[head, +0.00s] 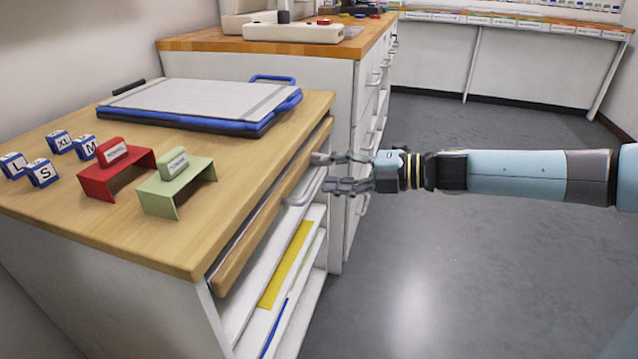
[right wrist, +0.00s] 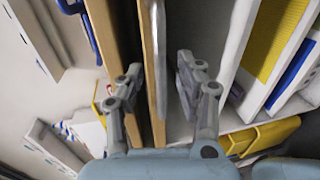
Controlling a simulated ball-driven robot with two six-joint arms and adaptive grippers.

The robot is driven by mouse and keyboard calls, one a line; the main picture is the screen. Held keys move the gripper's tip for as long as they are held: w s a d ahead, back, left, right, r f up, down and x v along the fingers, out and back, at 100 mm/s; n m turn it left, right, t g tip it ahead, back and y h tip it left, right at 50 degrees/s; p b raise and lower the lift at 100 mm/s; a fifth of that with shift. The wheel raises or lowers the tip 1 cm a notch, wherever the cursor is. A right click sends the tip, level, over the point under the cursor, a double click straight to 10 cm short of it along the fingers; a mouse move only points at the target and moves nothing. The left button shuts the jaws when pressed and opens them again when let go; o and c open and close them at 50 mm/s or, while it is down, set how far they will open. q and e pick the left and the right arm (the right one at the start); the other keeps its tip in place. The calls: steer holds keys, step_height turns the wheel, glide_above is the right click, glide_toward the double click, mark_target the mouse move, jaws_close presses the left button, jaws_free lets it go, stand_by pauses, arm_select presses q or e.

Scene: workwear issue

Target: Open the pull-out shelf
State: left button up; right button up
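The pull-out shelf (head: 262,220) is a thin board with a wooden front edge, just under the wooden top of the near white cabinet. It looks pushed in. My right gripper (head: 322,172) is at the far part of the shelf's front edge, with fingers apart. In the right wrist view, the shelf's edge (right wrist: 154,35) runs between the open fingers (right wrist: 160,72). One finger is on the side towards the cabinet top, the other below the shelf. Gaps show on both sides; contact is not clear. My left gripper is not in view.
On the cabinet top (head: 235,165) are a blue-edged board (head: 205,98), red (head: 112,172) and green (head: 176,185) stands, and several size cubes. Lower shelves hold yellow and blue items. A pale handle (head: 305,190) is near my fingers. Floor (head: 430,260) to the right is clear.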

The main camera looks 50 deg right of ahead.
mark_target(320, 170)
steer(key=x, duration=0.3)
steer(key=shift+w+b, duration=0.1)
steer(key=shift+b, duration=0.25)
steer(key=c, duration=0.7)
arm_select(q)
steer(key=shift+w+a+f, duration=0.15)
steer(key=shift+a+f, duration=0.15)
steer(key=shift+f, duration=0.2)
arm_select(e)
jaws_close()
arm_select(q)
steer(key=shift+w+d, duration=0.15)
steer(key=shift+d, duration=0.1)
